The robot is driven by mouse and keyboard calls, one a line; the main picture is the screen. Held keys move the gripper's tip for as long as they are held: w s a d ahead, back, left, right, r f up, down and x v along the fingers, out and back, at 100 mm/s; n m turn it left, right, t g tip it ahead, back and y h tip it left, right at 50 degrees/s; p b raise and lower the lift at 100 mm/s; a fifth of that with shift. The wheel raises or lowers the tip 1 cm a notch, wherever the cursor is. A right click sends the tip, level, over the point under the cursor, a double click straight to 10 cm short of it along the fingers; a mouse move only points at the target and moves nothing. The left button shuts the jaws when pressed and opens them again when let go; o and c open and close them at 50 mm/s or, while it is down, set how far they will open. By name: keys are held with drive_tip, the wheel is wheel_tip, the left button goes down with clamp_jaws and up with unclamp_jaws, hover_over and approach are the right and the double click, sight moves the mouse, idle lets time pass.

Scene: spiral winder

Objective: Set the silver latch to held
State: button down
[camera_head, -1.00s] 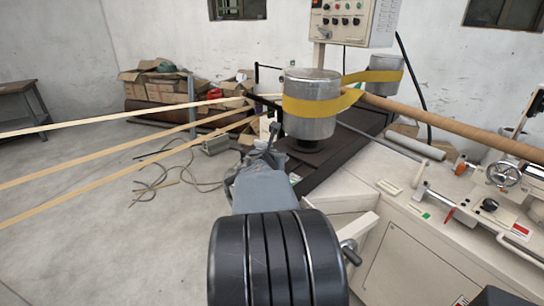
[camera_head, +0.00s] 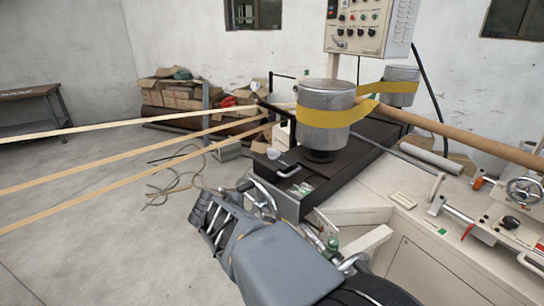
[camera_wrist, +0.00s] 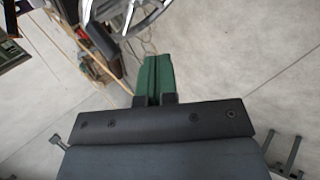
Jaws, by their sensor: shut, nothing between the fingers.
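My gripper (camera_wrist: 155,74) shows in the wrist view as two green fingers side by side, shut with nothing between them. In the head view my grey arm reaches in from the bottom; I cannot make out the fingertips there. A small silver looped piece (camera_head: 288,170) sits on the near end of the black bed, below the drum. It may be the silver latch, but its setting is too small to read. A silver spoked wheel (camera_wrist: 122,14) shows close beyond the fingers in the wrist view, apart from them.
The metal drum (camera_head: 326,97) with a yellow belt stands on the black bed (camera_head: 360,150). Pale strips (camera_head: 130,155) run in from the left. A control box (camera_head: 370,24) is behind. Cartons (camera_head: 185,92) lie at the back. The floor at left is mostly open.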

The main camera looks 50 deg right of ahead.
drive_tip(key=s+a+f+m+y, duration=0.1)
drive_tip(key=a+m+y, duration=0.1)
drive_tip(key=a, duration=0.4)
drive_tip(key=s+a+f+m+y, duration=0.1)
drive_tip(key=a+f+m+y, duration=0.1)
drive_tip(key=a, duration=0.4)
drive_tip(key=s+a+f+m+g+y, duration=0.1)
drive_tip(key=s+a+f+m+y, duration=0.1)
drive_tip(key=a, duration=0.5)
drive_tip(key=shift+m+y, duration=0.5)
drive_tip(key=shift+y, duration=0.4)
